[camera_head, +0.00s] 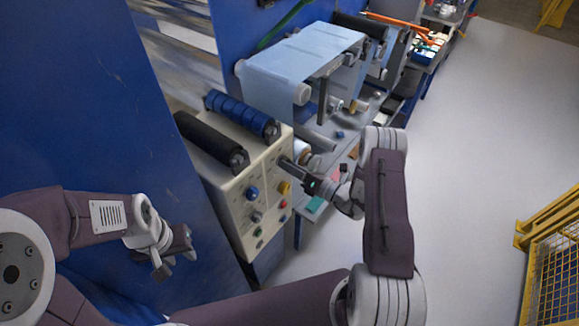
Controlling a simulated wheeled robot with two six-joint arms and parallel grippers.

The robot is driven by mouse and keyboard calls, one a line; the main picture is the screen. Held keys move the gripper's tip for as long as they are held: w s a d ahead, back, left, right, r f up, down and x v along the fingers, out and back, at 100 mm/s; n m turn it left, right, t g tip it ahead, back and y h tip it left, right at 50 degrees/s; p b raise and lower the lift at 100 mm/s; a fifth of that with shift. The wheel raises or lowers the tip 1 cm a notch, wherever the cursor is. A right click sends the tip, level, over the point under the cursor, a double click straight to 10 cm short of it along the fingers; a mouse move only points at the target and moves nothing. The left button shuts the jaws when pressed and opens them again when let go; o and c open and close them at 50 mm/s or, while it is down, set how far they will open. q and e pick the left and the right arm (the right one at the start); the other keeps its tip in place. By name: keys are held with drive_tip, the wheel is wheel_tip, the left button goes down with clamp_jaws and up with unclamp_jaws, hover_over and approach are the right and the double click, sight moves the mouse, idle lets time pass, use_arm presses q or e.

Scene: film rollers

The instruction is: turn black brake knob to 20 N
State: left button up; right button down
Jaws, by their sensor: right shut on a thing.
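The beige control box (228,193) stands at the middle left, with its panel of knobs and buttons facing right. My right gripper (287,165) reaches in from the right to the upper right part of this panel. It is shut at the panel, where the black brake knob would be; its fingers hide the knob, and the scale and setting cannot be read. My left gripper (174,262) hangs left of the box, fingers apart, holding nothing and away from the panel.
A black roller (208,138) and a blue roller (240,113) lie on top. Film rollers (300,60) stand behind. Open floor (480,130) lies right.

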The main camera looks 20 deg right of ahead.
idle(0.3)
drive_tip(key=c, duration=0.9)
unclamp_jaws()
drive_tip(key=shift+d, duration=0.1)
drive_tip(key=b+v, duration=0.2)
drive_tip(key=v, duration=0.7)
drive_tip(key=shift+b, duration=0.4)
drive_tip(key=shift+s+d, duration=0.1)
